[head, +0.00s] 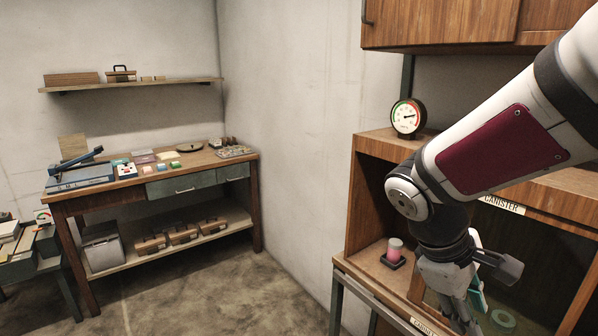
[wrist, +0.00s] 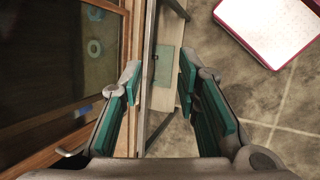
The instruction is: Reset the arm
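My arm (head: 500,150) reaches in from the upper right in the head view and bends down at its elbow. My gripper (head: 468,322) points down in front of the wooden cabinet at the lower right, its tips near the bottom edge of the picture. In the wrist view, the gripper (wrist: 158,88) has its two teal-padded fingers apart, with nothing between them. Part of the cabinet front is hidden behind my arm and gripper.
The wooden cabinet (head: 362,195) carries a round gauge (head: 408,117); a pink-and-white cylinder (head: 394,250) stands on its lower ledge, left of my gripper. Wall cupboards (head: 440,20) hang above. A workbench (head: 205,163) with several small items stands left. The floor (head: 210,290) between is clear.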

